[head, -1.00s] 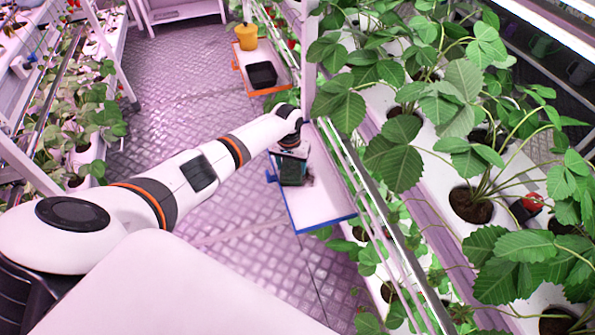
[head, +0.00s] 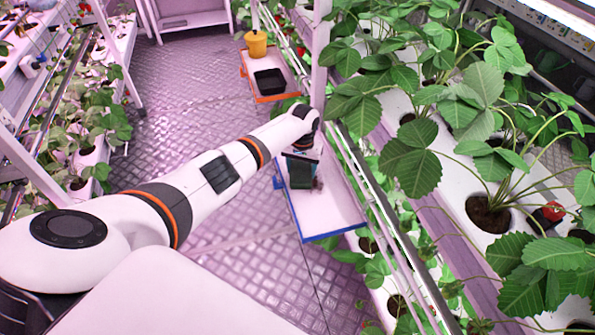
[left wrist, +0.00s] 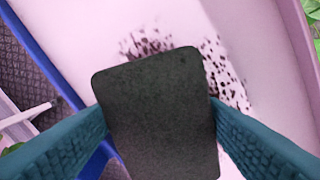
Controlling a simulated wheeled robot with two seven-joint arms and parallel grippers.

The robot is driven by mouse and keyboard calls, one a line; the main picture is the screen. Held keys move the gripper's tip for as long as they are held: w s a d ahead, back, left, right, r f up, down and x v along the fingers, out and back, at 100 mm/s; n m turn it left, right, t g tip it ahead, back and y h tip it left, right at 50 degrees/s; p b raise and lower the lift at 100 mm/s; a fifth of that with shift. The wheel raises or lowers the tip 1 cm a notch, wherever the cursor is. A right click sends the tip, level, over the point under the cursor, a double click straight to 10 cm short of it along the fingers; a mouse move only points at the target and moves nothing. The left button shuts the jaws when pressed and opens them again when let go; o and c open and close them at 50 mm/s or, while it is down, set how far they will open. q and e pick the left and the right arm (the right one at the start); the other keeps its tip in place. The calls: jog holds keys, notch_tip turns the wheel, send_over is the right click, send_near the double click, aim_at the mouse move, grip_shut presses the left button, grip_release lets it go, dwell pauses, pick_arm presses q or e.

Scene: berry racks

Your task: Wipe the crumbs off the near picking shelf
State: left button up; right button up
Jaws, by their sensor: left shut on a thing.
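The near picking shelf (head: 330,215) is a pale tray with a blue rim, right of centre in the head view. My left gripper (head: 300,170) is over its far part. In the left wrist view its teal fingers (left wrist: 157,130) are shut on a dark grey rectangular wiping pad (left wrist: 158,115). Dark crumbs (left wrist: 228,75) lie scattered on the pale shelf surface (left wrist: 90,40), beyond the pad and to its right. The pad hides the surface under it, and I cannot tell whether it touches the shelf. My right gripper is not in view.
A farther orange-rimmed shelf (head: 283,97) holds a black tray (head: 270,81) and a yellow bucket (head: 256,43). Strawberry plants (head: 480,100) in white troughs and a metal rail (head: 385,225) border the near shelf on the right. The floor (head: 190,100) on the left is clear.

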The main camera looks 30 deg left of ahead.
aim_at(323, 171)
pick_arm(q)
jog(key=shift+w+d+f+b, duration=0.2)
jog(key=shift+w+d+b, duration=0.35)
jog(key=shift+w+d, duration=0.3)
jog(key=shift+w+d+r, duration=0.1)
jog(key=shift+w+d, duration=0.25)
jog(key=shift+d, duration=0.1)
jog(key=w+d+b, duration=0.1)
jog(key=w+b, duration=0.1)
jog(key=b, duration=0.1)
jog(key=shift+w+d, duration=0.1)
jog(key=shift+d, duration=0.3)
jog(key=shift+w+d+r+b, duration=0.1)
jog(key=shift+w+d+b, duration=0.15)
jog(key=shift+b, duration=0.05)
jog(key=shift+a+r, duration=0.1)
jog(key=shift+r, duration=0.05)
notch_tip(323, 171, up, 6)
jog(key=p, duration=0.6)
